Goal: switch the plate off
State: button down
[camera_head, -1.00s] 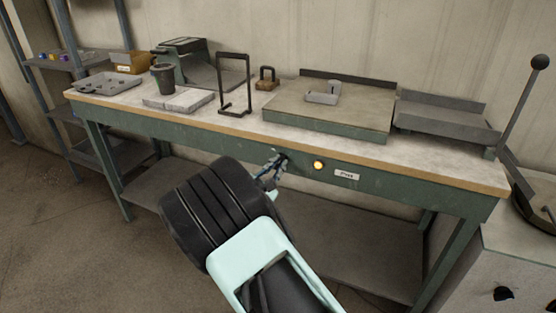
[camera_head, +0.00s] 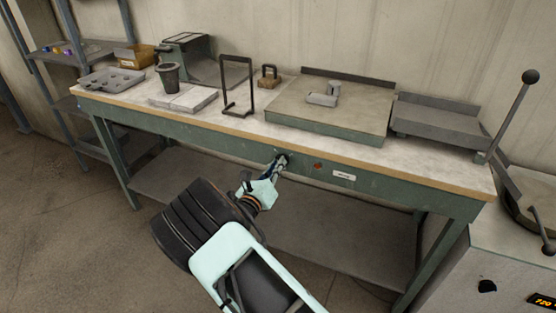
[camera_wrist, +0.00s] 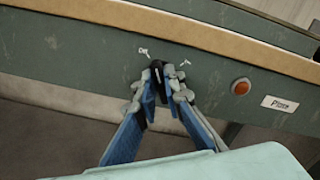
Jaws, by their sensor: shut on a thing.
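The plate (camera_head: 350,103) is a wide, flat grey-green slab on top of the workbench. Its control is a small black knob (camera_wrist: 157,68) on the bench's green front rail, between two small white marks. My gripper (camera_wrist: 161,84) is shut on the knob, its fingers on either side and partly covering it. In the head view my gripper (camera_head: 281,163) reaches the rail from the lower left. Right of the knob is a round indicator lamp (camera_wrist: 241,87), dull orange-red and unlit. A white label (camera_wrist: 280,104) beside it reads "Plate".
A small grey mould (camera_head: 323,96) sits on the plate. A dark cup (camera_head: 168,76), pale blocks (camera_head: 183,98) and a dark wire frame (camera_head: 238,86) stand to the left. At the right, a lever with a ball (camera_head: 530,77) rises beside a grey cabinet. The bench edge overhangs the knob.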

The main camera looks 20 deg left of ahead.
jog(key=shift+n+p, duration=0.7)
jog(key=shift+n, duration=0.8)
jog(key=shift+f, duration=0.1)
jog(key=c, duration=2)
grip_release()
jog(key=s, duration=0.8)
jog(key=s+a, duration=0.1)
jog(key=s, duration=0.3)
